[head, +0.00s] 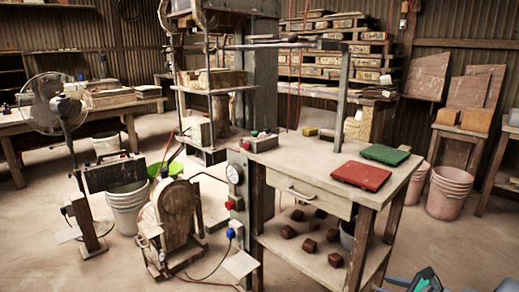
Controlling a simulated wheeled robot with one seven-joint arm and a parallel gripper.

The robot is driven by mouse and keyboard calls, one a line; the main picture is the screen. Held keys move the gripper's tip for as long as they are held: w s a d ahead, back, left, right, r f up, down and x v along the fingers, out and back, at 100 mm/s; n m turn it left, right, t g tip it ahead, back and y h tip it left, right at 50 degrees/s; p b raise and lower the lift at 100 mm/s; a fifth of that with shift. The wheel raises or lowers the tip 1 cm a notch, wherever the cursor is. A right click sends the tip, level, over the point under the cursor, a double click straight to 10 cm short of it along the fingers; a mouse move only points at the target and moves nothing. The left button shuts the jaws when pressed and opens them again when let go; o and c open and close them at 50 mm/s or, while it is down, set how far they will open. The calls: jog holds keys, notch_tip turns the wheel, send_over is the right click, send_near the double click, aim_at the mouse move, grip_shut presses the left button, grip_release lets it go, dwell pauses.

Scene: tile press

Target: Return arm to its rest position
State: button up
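Dark and blue-grey parts with a green patch, which look like pieces of my arm, show at the bottom right edge of the head view, cut off by the frame. I cannot make out any gripper fingers there, so what my gripper holds, if anything, is hidden. The work table (310,160) stands in the middle, with a red tile (361,175) and a green tile (385,154) lying flat on its right part. The tile press (214,80) stands at the table's back left. No part of my arm shows over the table.
A fan (58,108) and a wheeled machine (175,212) stand left. Pink buckets (449,191) stand right. The floor (455,240) right of the table looks clear.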

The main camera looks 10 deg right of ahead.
jog(key=a+r+n+g+p, duration=0.5)
jog(key=a+r+n+p, duration=0.75)
jog(key=a+r, duration=0.5)
jog(key=s+a+r+n+g+h+p, duration=0.1)
jog(key=s+a+r+n+p, duration=0.5)
jog(key=r, duration=0.3)
jog(key=s+a+r+n+g+h+p, duration=0.1)
jog(key=s+a+r+n+h+p, duration=0.1)
jog(key=s+a+r+n+p, duration=0.4)
notch_tip(320, 180, up, 3)
jog(key=s+n+p, duration=0.2)
jog(key=p, duration=0.1)
jog(key=shift+a+g+h, duration=0.25)
jog(key=shift+g+h, duration=0.05)
jog(key=shift+s, duration=0.15)
